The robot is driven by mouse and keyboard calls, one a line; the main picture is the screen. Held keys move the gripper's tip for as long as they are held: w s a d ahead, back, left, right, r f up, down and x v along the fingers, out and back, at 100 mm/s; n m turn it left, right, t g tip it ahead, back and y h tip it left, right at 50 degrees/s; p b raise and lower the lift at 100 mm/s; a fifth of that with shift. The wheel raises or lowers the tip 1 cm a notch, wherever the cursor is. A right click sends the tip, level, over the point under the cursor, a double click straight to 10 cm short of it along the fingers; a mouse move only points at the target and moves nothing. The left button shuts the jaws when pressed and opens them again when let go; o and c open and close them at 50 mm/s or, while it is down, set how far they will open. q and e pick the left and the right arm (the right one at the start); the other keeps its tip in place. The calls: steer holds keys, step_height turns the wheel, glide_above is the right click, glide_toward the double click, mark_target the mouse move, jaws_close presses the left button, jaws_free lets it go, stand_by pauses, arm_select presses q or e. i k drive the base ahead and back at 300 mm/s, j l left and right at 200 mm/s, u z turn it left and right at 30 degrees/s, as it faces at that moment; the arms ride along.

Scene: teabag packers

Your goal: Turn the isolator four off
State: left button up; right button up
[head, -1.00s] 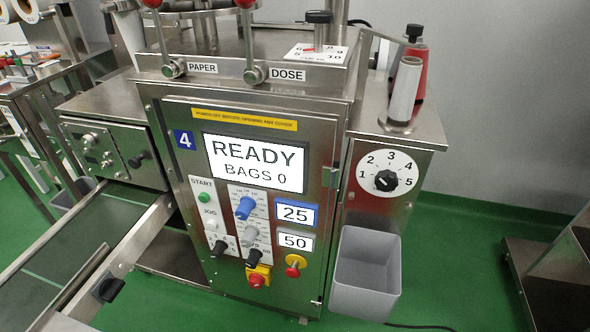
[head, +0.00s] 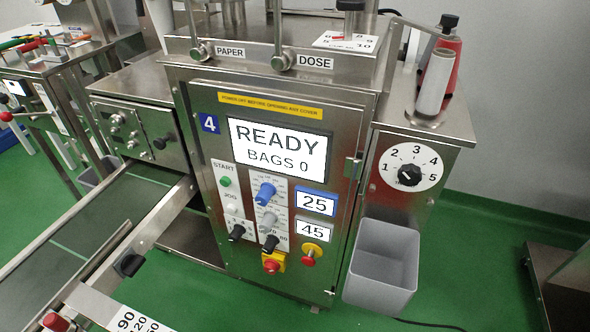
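The machine marked 4 (head: 209,123) stands in the middle of the head view, and its screen (head: 280,149) reads READY, BAGS 0. No label naming the isolator is readable. Neither gripper is in view.
A conveyor (head: 95,215) runs in from the left. A scale plate (head: 128,318) shows at the bottom left.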

mark_target(271, 267)
steer(key=l+u, duration=0.15)
steer(key=u, duration=0.35)
steer(key=j+u, duration=0.3)
steer(key=j, duration=0.2)
steer(key=i+j+u, duration=0.15)
steer(key=j+u, duration=0.15)
steer(key=j, duration=0.2)
